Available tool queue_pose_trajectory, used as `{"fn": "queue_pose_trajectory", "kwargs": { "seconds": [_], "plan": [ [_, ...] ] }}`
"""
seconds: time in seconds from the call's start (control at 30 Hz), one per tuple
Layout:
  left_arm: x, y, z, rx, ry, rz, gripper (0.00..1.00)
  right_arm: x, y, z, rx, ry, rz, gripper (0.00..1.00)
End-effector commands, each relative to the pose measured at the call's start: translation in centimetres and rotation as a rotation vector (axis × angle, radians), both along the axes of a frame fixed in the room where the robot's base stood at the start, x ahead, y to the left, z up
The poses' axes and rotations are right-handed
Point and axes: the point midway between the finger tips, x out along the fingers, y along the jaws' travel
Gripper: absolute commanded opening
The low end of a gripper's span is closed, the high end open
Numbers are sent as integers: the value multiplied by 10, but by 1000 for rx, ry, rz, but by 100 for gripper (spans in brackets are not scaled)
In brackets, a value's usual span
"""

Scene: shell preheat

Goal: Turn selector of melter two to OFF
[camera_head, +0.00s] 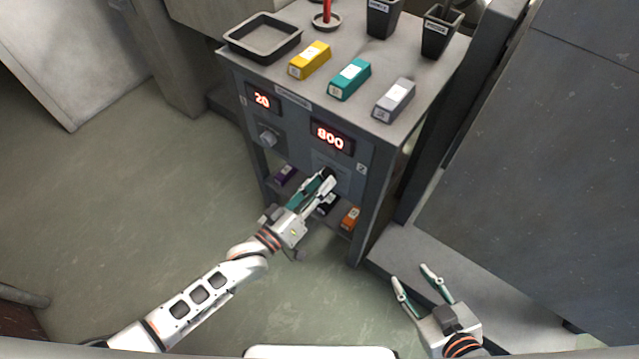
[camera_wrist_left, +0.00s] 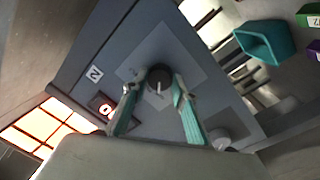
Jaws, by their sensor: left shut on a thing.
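The selector knob of melter two (camera_wrist_left: 158,80) is dark and round with a pale pointer line, set on a grey plate marked 2 in the left wrist view. In the head view my left gripper (camera_head: 327,180) hides most of it, below the red display reading 800 (camera_head: 330,137). My left gripper's fingers are on both sides of the knob in the wrist view (camera_wrist_left: 158,92), shut on it. My right gripper (camera_head: 416,281) is open and empty, low on the right, away from the panel.
Melter one's knob (camera_head: 268,136) and its display reading 20 (camera_head: 262,100) are on the panel's left. A black tray (camera_head: 262,53) and yellow (camera_head: 310,60), teal (camera_head: 350,79) and grey (camera_head: 394,101) blocks stand on top. Purple (camera_head: 285,174) and orange (camera_head: 351,217) blocks lie on the lower shelf.

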Motion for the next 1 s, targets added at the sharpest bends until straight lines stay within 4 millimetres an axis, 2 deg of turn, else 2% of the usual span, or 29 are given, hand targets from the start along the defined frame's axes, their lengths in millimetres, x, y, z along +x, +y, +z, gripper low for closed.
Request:
{"fn": "queue_pose_trajectory", "kwargs": {
  "seconds": [0.13, 0.17, 0.2, 0.23, 0.67, 0.77, 1.0],
  "plan": [
    [0, 0, 0, -2, 1, 0, 5, 0, 0, 0, 0, 1, 0, 40],
    [0, 0, 0, -2, 1, 0, 32, 0, 0, 0, 0, 1, 0, 40],
    [0, 0, 0, -2, 1, 0, 42, 0, 0, 0, 0, 1, 0, 40],
    [0, 0, 0, -2, 1, 0, 44, 0, 0, 0, 0, 1, 0, 40],
    [0, 0, 5, -1, 0, 1, 44, 1, 0, 0, 1, -1, -2, 40],
    [0, 0, 16, -2, -2, 1, 44, 1, 0, 0, 1, -1, -1, 40],
    [0, 0, 56, -3, -1, 1, 44, 1, 0, 1, 0, -2, 0, 40]
  ]
}}
